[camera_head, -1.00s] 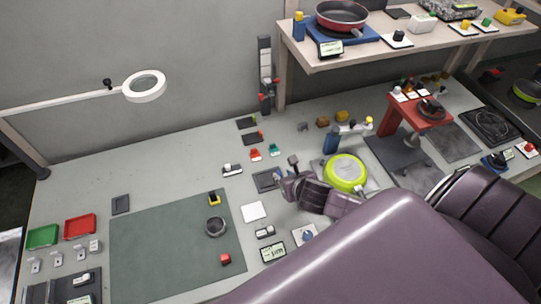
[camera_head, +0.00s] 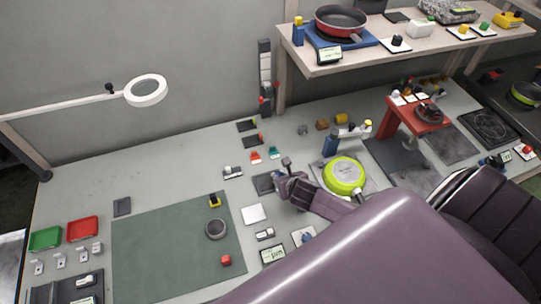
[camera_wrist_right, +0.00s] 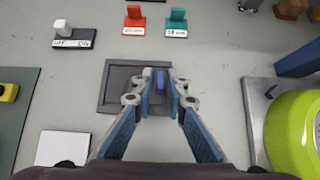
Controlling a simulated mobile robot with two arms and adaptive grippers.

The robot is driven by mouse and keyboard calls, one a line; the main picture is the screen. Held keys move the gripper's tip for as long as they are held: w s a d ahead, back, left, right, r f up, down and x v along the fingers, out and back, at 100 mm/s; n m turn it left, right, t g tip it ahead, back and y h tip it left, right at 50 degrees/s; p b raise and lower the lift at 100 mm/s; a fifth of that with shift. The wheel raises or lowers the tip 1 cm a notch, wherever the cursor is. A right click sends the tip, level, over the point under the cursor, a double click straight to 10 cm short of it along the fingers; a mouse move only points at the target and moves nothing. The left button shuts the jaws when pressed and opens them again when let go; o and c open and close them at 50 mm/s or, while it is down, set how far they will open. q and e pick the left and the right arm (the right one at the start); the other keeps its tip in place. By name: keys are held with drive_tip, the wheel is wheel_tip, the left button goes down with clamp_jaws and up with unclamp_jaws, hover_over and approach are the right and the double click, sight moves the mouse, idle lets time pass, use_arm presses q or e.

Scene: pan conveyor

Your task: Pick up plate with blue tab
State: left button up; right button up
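A dark grey square plate (camera_head: 264,190) lies flat on the grey bench; it also shows in the right wrist view (camera_wrist_right: 118,78). A blue tab (camera_wrist_right: 160,84) shows over the plate in the right wrist view. My right gripper (camera_head: 283,168) is above the plate. In the right wrist view its fingers (camera_wrist_right: 161,90) stand on either side of the blue tab, with a visible gap. The fingers cover part of the plate, and its height below them is hard to judge. My left gripper is out of view.
A lime-green pan (camera_head: 344,173) stands close to the right of my right gripper. Red (camera_wrist_right: 134,20) and teal (camera_wrist_right: 176,22) labelled blocks lie beyond the plate. A white square (camera_head: 253,214) lies on the near side. The green mat (camera_head: 160,250) is left.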

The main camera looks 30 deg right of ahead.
clamp_jaws()
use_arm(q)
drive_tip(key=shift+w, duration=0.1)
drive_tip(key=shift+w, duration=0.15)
use_arm(e)
drive_tip(key=shift+r, duration=0.1)
drive_tip(key=shift+w+d+r, duration=0.1)
drive_tip(key=shift+r, duration=0.25)
wheel_tip(320, 180, up, 19)
drive_tip(key=b, duration=0.3)
use_arm(q)
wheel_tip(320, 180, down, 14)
drive_tip(key=b, duration=1.1)
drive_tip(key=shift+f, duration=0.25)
use_arm(e)
drive_tip(key=a+r+n+y, duration=0.2)
drive_tip(key=a+r, duration=1.1)
drive_tip(key=a, duration=0.1)
drive_tip(key=shift+w+a+r+n, duration=0.25)
drive_tip(key=shift+a+r+n, duration=0.1)
drive_tip(key=shift+r+n, duration=0.05)
